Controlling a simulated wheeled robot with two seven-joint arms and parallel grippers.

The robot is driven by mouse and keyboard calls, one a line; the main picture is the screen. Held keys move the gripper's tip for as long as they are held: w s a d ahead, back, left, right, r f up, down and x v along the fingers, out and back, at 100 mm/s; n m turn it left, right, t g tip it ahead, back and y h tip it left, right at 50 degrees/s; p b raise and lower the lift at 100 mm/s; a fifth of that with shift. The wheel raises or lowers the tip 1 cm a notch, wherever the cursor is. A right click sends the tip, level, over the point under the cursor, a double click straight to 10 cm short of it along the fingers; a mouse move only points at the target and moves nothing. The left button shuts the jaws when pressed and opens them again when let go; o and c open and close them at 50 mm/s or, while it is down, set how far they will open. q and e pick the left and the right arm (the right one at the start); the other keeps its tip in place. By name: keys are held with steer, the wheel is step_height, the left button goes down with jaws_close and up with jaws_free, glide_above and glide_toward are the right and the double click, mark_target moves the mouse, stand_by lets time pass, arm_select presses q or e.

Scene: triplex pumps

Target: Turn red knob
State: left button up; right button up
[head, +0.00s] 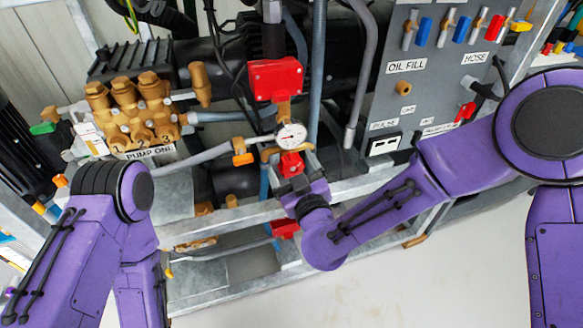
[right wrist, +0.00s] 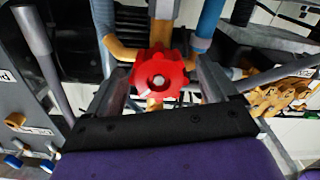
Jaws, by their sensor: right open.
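The red knob (head: 291,164) is a lobed handwheel on brass pipework just below a round pressure gauge (head: 291,135). In the right wrist view the red knob (right wrist: 160,76) faces the camera near the middle, with a pale centre. My right gripper (head: 294,174) is at the knob from below in the head view. It is open, with one finger on each side of the knob, as the right wrist view (right wrist: 163,80) shows. I cannot tell whether either finger touches the knob. My left arm shows at the left of the head view, but its gripper is not in view.
A red box (head: 276,79) sits above the gauge. Brass pump heads (head: 130,112) stand left, above the "PUMP ONE" label. A grey panel (head: 420,75) with coloured levers is at upper right. Pipes and hoses crowd around the knob. Light floor (head: 400,285) is clear in front.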

steer(key=c, duration=1)
steer(key=m+p, duration=0.1)
steer(key=m, duration=0.4)
steer(key=shift+d+m, duration=0.1)
steer(key=shift+m, duration=0.2)
steer(key=m, duration=0.5)
steer(key=shift+d, duration=0.1)
steer(key=m, duration=0.6)
steer(key=shift+w+f, duration=0.1)
steer(key=shift+f, duration=0.05)
steer(key=m, duration=0.4)
steer(key=shift+d+f+m, duration=0.1)
steer(key=shift+m, duration=0.6)
